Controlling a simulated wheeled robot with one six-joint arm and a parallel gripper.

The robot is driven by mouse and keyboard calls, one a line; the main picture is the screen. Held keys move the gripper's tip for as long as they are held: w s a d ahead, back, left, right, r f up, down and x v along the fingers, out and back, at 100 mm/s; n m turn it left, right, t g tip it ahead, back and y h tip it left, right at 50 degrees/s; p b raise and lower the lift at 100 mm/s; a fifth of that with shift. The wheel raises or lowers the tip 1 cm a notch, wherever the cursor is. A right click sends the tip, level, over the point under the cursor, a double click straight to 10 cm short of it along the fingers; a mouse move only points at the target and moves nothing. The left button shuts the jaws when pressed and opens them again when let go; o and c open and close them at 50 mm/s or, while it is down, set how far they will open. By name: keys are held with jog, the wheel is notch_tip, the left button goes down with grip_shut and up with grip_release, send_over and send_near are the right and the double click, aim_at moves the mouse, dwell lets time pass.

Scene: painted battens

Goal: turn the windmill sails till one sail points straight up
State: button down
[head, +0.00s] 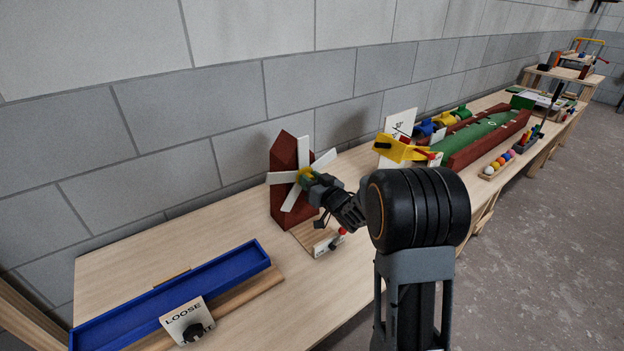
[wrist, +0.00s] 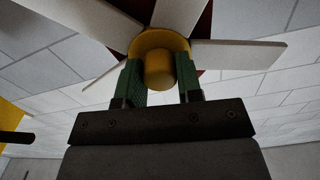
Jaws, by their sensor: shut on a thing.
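The windmill is a dark red tower (head: 287,152) on a wooden base, with several white sails (head: 282,177) around a yellow hub (head: 307,173). In the head view one sail (head: 302,150) points nearly up, leaning slightly left; another (head: 323,160) points to the upper right. My gripper (head: 312,179) reaches the hub from the right and hides part of it and any sails behind. In the wrist view the green fingers of my gripper (wrist: 161,82) are shut on the hub's yellow knob (wrist: 158,70), one on each side, with sails (wrist: 237,54) spreading beyond.
A white sign and small red-topped item (head: 342,233) stand at the base's front. A blue tray (head: 180,293) lies at the left. A yellow device (head: 402,149) and a green-topped red-walled board (head: 480,138) are to the right. The grey block wall is behind.

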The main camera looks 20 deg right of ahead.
dwell(0.3)
jog(key=c, duration=0.8)
grip_release()
jog(key=p+v, duration=0.1)
jog(key=v, duration=1.2)
jog(key=shift+s+d, duration=0.15)
jog(key=shift+s, duration=0.2)
